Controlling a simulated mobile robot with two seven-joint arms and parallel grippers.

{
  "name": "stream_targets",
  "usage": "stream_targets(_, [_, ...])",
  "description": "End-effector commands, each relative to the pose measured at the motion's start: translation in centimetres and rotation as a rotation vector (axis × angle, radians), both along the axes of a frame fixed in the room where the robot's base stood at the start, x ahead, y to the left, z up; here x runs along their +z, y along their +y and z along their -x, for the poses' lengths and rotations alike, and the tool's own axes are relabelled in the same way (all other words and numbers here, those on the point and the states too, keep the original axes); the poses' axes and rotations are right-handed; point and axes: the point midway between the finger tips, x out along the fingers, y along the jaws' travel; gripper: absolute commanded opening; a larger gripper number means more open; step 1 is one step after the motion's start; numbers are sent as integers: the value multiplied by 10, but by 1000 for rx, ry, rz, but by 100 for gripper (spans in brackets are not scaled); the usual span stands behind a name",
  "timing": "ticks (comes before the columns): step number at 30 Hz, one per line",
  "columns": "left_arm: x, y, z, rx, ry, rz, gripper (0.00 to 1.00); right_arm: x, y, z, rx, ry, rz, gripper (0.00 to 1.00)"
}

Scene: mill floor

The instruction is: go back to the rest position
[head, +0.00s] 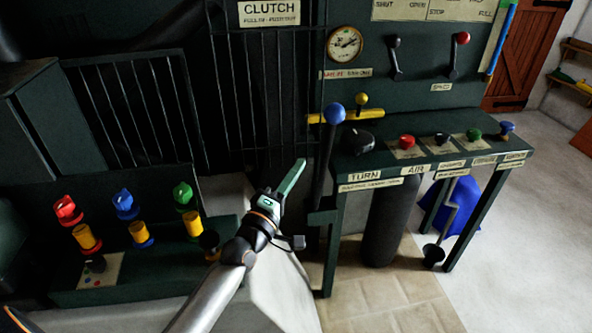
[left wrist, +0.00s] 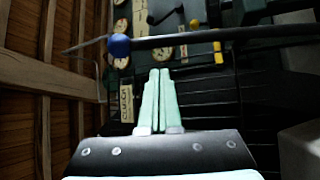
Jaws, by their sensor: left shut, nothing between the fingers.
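My left gripper (head: 296,172) is in the middle of the head view, its pale green fingers pointing up and to the right. The fingers are together and hold nothing; the left wrist view shows them pressed side by side (left wrist: 159,85). The gripper is just left of the blue-knobbed lever (head: 325,155), with a small gap to it in the picture. That lever's blue knob (left wrist: 119,45) also shows in the left wrist view, beyond the fingers. My right gripper is not in either view.
A dark control bench (head: 420,140) with several knobs stands at the right. A low dark panel (head: 130,285) with red, blue and green valves is at the left. A barred guard (head: 135,105) stands behind. Pale floor (head: 520,260) is clear at the far right.

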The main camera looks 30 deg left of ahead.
Motion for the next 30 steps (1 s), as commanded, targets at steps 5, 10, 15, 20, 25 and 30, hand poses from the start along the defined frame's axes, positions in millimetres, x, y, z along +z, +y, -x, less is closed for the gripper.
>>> stream_targets(5, [0,0,0,0,0,0,0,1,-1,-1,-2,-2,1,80])
stream_targets(10, [-17,-9,10,-2,62,-94,0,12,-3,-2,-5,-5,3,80])
stream_targets(15, [-84,-40,64,-54,282,-487,0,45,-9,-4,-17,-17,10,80])
stream_targets(20, [-151,-66,151,-202,485,-942,0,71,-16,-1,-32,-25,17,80])
stream_targets(25, [-189,-79,231,-378,593,-1279,0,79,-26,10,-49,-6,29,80])
stream_targets(30, [-203,-82,265,-467,622,-1420,0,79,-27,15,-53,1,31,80])
